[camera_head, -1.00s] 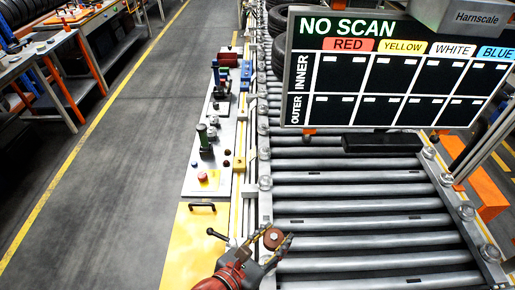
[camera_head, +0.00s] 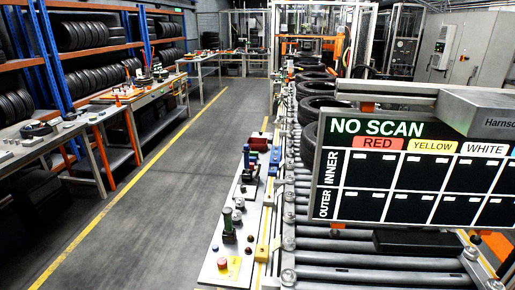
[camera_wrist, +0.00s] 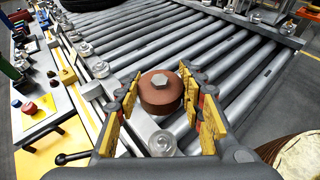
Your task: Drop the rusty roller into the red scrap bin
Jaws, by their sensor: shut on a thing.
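The rusty roller (camera_wrist: 160,98) is a short brown-red cylinder with a grey hexagonal bolt head on top, seen in the wrist view. My gripper (camera_wrist: 160,82) has its yellow-padded fingers on either side of the roller and is shut on it, over the conveyor's left edge. The lower ends of the roller and its contact with what lies beneath are hidden. My gripper and the roller are out of the head view. I cannot make out a red scrap bin in either view.
The roller conveyor (camera_head: 345,259) runs away under a NO SCAN screen (camera_head: 400,172), with tyres farther back. A control panel (camera_head: 226,258) with buttons and a black lever lies along its left side. The grey floor (camera_head: 165,195) left of it is clear. A round pale-topped object (camera_wrist: 302,157) is at lower right.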

